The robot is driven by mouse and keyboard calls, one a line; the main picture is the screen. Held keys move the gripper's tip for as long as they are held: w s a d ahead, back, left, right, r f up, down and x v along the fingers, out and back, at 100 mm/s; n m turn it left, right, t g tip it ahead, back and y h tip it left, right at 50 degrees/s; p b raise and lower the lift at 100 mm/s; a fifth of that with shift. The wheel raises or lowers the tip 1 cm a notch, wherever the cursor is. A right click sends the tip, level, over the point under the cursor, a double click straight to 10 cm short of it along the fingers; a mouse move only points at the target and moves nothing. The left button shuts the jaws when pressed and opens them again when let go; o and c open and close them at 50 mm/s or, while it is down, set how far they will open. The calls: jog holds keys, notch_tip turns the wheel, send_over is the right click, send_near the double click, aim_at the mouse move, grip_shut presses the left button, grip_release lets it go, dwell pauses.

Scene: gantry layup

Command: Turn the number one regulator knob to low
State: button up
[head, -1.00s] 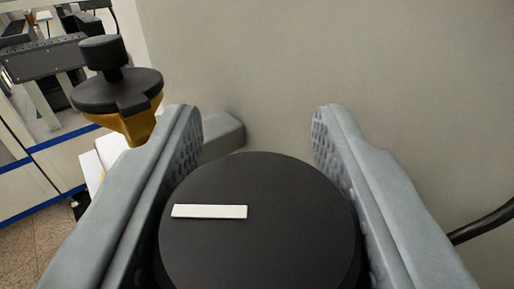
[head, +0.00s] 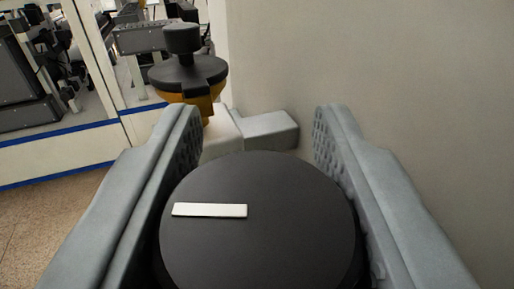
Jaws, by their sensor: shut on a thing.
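A large round black knob (head: 290,235) with a white pointer bar (head: 209,210) on its face fills the lower middle of the view. My gripper (head: 258,140) has one grey finger on each side of the knob and is shut on it. The white bar lies left of the knob's centre, nearly level in the picture. No number or low marking is visible, and the knob's underside and any scale around it are hidden.
A yellow fitting with a black cap (head: 188,72) stands behind the left finger, near a pale grey block (head: 268,130). A plain grey wall surface (head: 400,60) fills the right. Speckled floor (head: 60,210) and machinery behind blue-striped panels (head: 50,140) lie at the left.

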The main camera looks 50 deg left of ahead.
jog(key=o, duration=1)
jog(key=shift+d, duration=0.1)
jog(key=v, duration=1.7)
jog(key=shift+s+d, duration=0.1)
